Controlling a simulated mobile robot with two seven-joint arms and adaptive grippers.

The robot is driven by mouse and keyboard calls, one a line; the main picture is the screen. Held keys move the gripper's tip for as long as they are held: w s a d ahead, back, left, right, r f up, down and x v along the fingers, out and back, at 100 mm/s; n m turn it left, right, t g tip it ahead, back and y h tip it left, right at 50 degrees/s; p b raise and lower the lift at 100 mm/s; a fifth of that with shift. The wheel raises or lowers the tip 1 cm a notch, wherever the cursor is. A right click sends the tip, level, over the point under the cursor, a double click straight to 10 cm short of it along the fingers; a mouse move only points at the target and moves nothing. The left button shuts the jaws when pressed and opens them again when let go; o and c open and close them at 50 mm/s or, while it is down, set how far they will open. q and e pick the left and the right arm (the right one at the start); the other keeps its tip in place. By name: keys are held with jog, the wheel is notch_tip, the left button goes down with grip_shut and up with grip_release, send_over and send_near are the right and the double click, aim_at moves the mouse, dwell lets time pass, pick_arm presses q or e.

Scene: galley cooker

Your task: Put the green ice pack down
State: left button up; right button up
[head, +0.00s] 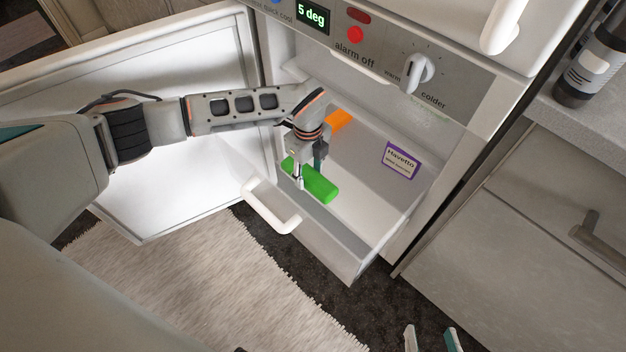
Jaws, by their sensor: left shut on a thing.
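The green ice pack (322,190) is in the head view, over the inside of the pulled-out freezer drawer (345,262), near its left side. My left gripper (308,174) points down and is shut on the ice pack, with a finger on either side of it. I cannot tell whether the pack touches the drawer floor. The gripper hides part of the pack's left end. My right gripper (432,340) shows only its two fingertips at the bottom edge; they are apart with nothing seen between them.
An orange item (339,121) lies behind my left gripper, and a purple Havetto packet (400,160) is at the drawer's right. The drawer's middle is clear. The white door (150,190) stands open at left. A control panel (375,45) is above; a rug (200,285) lies below.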

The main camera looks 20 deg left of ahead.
aim_at(309, 182)
pick_arm(q)
notch_tip(309, 182, down, 4)
jog(key=shift+s+f+b, duration=0.1)
jog(key=shift+s+b, duration=0.05)
jog(key=shift+b, duration=0.7)
jog(key=shift+f, duration=0.4)
jog(key=shift+w+r, duration=0.15)
jog(key=shift+w, duration=0.05)
jog(key=shift+c, duration=0.6)
jog(key=shift+w+r, duration=0.1)
jog(key=shift+r, duration=0.1)
jog(key=shift+f, duration=0.2)
jog(key=o, duration=1.3)
pick_arm(e)
jog(key=shift+s+a+m, duration=0.25)
jog(key=shift+a+m, duration=0.55)
jog(key=shift+a, duration=0.35)
